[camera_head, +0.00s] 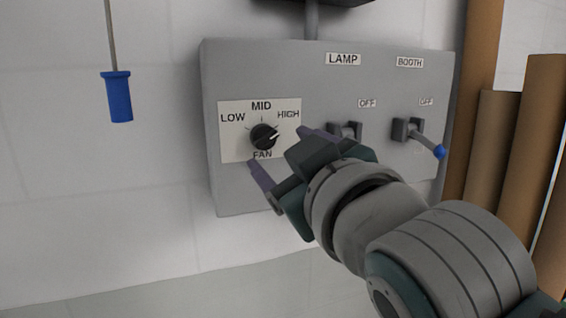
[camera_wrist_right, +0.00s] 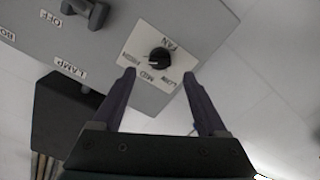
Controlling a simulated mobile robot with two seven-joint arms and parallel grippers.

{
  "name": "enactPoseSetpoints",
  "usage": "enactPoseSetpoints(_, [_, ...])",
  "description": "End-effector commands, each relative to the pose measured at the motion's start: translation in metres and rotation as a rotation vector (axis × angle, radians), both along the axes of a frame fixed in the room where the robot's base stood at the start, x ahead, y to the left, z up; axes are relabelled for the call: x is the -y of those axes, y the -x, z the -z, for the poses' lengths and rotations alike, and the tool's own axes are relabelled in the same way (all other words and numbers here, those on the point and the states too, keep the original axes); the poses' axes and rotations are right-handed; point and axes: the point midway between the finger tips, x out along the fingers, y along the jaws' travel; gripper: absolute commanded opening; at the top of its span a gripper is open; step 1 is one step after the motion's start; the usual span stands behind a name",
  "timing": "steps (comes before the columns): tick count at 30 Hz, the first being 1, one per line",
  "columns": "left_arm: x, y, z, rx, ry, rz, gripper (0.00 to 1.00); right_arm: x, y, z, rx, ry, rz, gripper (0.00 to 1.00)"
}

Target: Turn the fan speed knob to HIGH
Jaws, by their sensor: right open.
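The fan speed knob (camera_head: 262,138) is a round black dial on a white plate (camera_head: 234,146) marked LOW, MID, HIGH and FAN. Its white pointer is turned right and slightly up, on the HIGH side. In the right wrist view the knob (camera_wrist_right: 160,58) sits beyond and between the fingertips. My right gripper (camera_head: 280,149) is open, in front of the plate's right and lower side. Its fingers (camera_wrist_right: 159,73) are apart, and the knob is not gripped. I cannot tell how far the tips are from the plate. My left gripper is not in view.
The grey control box (camera_head: 325,85) also carries a LAMP switch (camera_head: 346,130), partly hidden by my gripper, and a BOOTH lever (camera_head: 425,140) with a blue tip. A blue handle (camera_head: 117,97) hangs on a cord at left. Brown rolls (camera_head: 492,150) stand at right.

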Motion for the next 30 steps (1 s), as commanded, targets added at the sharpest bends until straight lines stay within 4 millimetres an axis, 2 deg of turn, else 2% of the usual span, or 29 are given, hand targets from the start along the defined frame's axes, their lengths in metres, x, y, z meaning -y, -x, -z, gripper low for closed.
enactPoseSetpoints(3, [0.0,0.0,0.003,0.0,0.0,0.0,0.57,0.006,0.019,0.002,-0.001,0.0,0.0,0.76])
enactPoseSetpoints(9, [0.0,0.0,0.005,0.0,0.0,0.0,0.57,0.012,0.037,0.001,-0.002,-0.001,0.0,0.76])
enactPoseSetpoints(22, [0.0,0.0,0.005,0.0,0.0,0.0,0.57,0.015,0.042,0.002,-0.01,-0.002,0.004,0.76])
enactPoseSetpoints(26, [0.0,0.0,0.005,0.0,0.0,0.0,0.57,0.035,0.052,0.032,-0.141,-0.021,0.052,0.76])
enactPoseSetpoints(29, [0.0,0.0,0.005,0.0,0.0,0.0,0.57,0.067,0.079,0.078,-0.365,-0.055,0.134,0.76])
enactPoseSetpoints(30, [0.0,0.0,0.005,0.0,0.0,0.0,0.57,0.082,0.096,0.099,-0.473,-0.068,0.173,0.76])
